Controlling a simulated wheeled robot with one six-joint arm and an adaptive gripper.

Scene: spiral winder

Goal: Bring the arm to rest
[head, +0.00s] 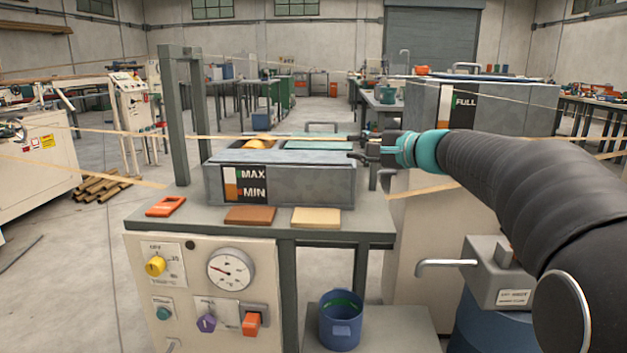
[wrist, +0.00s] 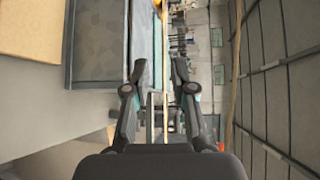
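My arm reaches in from the right of the head view, and my gripper (head: 358,147) points left, at the right end of a grey trough. In the wrist view my gripper (wrist: 159,70) has its two dark fingers spread apart with nothing held between them. A pale strip shows behind the gap, and I cannot tell how near it is. The gripper looks higher than the bench top. The trough (head: 285,190) has a MAX/MIN label and stands on the bench, close to the fingers.
Pale strips run across the space near the arm. A green-grey frame (head: 177,120) stands left. A larger tank (head: 490,105) marked FULL stands behind the arm.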

